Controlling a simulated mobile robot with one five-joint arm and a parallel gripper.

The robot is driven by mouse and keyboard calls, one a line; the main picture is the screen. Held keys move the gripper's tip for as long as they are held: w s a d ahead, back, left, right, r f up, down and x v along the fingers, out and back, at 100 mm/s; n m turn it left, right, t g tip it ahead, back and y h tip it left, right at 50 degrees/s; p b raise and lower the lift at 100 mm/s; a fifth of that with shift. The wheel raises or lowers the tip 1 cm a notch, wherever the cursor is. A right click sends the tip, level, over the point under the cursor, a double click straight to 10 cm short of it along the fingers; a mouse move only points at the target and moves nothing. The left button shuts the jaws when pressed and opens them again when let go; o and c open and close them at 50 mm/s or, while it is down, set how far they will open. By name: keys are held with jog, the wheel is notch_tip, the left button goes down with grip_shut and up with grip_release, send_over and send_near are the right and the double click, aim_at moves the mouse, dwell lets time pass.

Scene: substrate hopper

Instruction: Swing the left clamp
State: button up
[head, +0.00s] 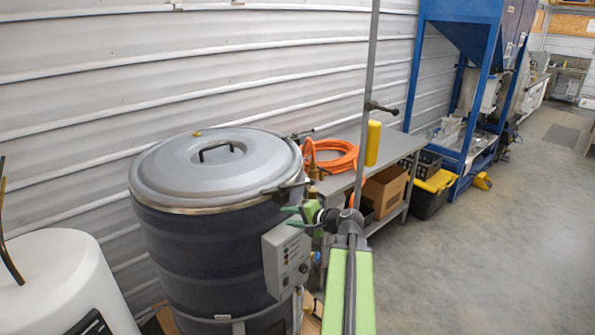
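A dark drum (205,255) with a grey domed lid (175,165) stands left of centre; the lid carries a black handle (215,150). A dark clamp lever (285,187) sits at the lid's near right rim. Another dark lever (301,133) shows at the far right rim, and a small yellow piece (197,133) at the back rim. No clamp shows clearly on the left rim, and I cannot tell which one is the left clamp. My gripper (291,217) is right of the drum, near the near right lever. Its small green fingertips look apart and empty.
A grey control box (287,258) is fixed to the drum's front right. Behind stands a bench (398,146) with an orange hose (335,155). A blue frame (412,75) stands farther back. A white rounded body (60,280) is at lower left. The right floor is clear.

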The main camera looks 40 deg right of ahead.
aim_at(302, 183)
jog(key=s+d+r+m+t+h+p, duration=0.1)
jog(key=s+d+r+m+h, duration=0.15)
jog(key=s+d, duration=0.2)
jog(key=s+d+r+m+t+h, duration=0.1)
jog(key=s+d+r+m, duration=0.1)
jog(key=s+d+r, duration=0.3)
jog(key=b+x, duration=0.1)
jog(key=x, duration=0.5)
jog(key=b+x, duration=0.1)
jog(key=x, duration=0.6)
jog(key=d+b+x, duration=0.1)
jog(key=x, duration=0.6)
jog(key=shift+f, duration=0.2)
jog(key=shift+s, duration=0.1)
grip_shut()
